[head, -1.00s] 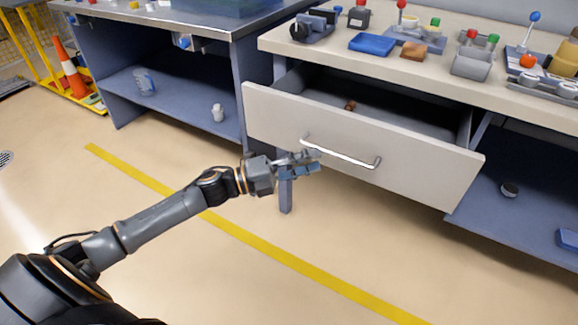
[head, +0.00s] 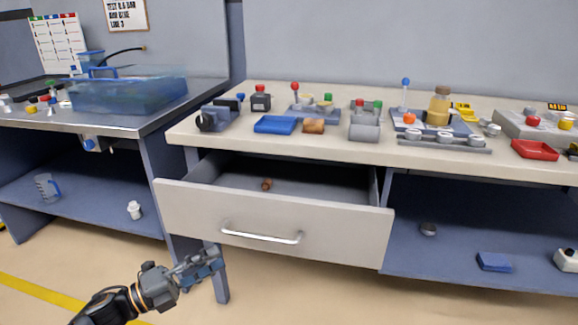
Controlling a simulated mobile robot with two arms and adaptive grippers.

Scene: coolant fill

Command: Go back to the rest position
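My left gripper (head: 202,267) is low in the head view, in front of the bench and below the left end of the drawer handle (head: 261,236). It is apart from the handle. Its fingers are small and seen from the side, so I cannot tell whether they are open or shut. The drawer (head: 270,217) stands pulled out, with a small brown object (head: 267,184) lying inside. My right gripper is not in view.
A clear blue tank (head: 130,92) stands on the left table. The open drawer juts out over the floor.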

